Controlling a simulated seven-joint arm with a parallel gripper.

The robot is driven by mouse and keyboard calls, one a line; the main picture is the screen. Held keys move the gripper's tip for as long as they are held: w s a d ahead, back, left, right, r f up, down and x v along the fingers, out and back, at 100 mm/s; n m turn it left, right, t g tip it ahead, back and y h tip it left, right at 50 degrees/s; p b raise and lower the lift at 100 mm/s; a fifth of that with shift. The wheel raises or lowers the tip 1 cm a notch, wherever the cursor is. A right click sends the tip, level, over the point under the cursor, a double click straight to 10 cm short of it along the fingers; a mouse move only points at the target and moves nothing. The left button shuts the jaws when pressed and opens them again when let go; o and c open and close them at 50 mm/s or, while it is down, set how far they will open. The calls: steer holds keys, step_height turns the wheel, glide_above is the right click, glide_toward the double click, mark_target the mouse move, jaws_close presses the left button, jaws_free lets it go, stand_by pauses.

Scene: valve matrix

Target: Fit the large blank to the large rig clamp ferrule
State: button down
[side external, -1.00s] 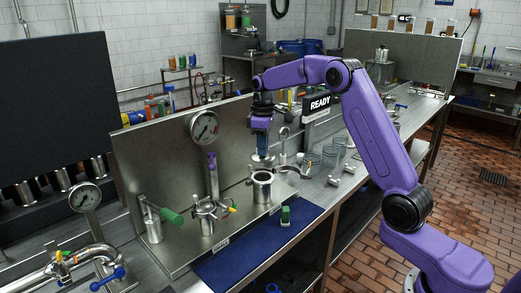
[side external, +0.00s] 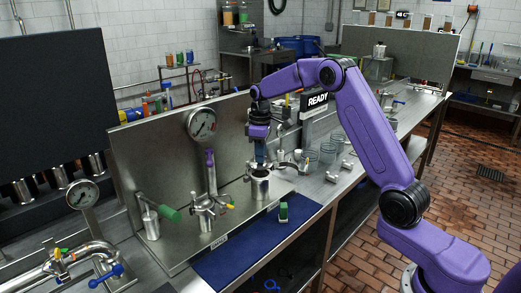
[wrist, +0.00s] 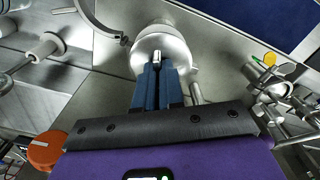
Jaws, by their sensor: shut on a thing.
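My gripper (side external: 259,156) is shut on the knob of the large blank, a round shiny metal disc (wrist: 172,42). In the wrist view the blue fingers (wrist: 157,75) close on this knob and point down at the disc. In the side view the fingers are right above the upright steel cylinder with a flanged top, which looks like the large rig clamp ferrule (side external: 260,189). The blank looks small there, at or just behind the cylinder's rim. I cannot tell whether they touch. In the wrist view the blank hides what lies beneath it.
An open curved clamp (side external: 288,168) lies just right of the cylinder. A smaller clamped fitting (side external: 205,212) with a yellow piece stands to the left. A gauge (side external: 202,124) and steel back panel are behind. A green block (side external: 283,212) sits on the blue mat (side external: 238,259).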

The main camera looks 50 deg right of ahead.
steer(key=shift+f, duration=1.5)
steer(key=shift+f, duration=0.1)
steer(key=c, duration=1.2)
jaws_free()
steer(key=shift+o, duration=0.2)
step_height(320, 180, up, 18)
steer(key=shift+f, duration=0.25)
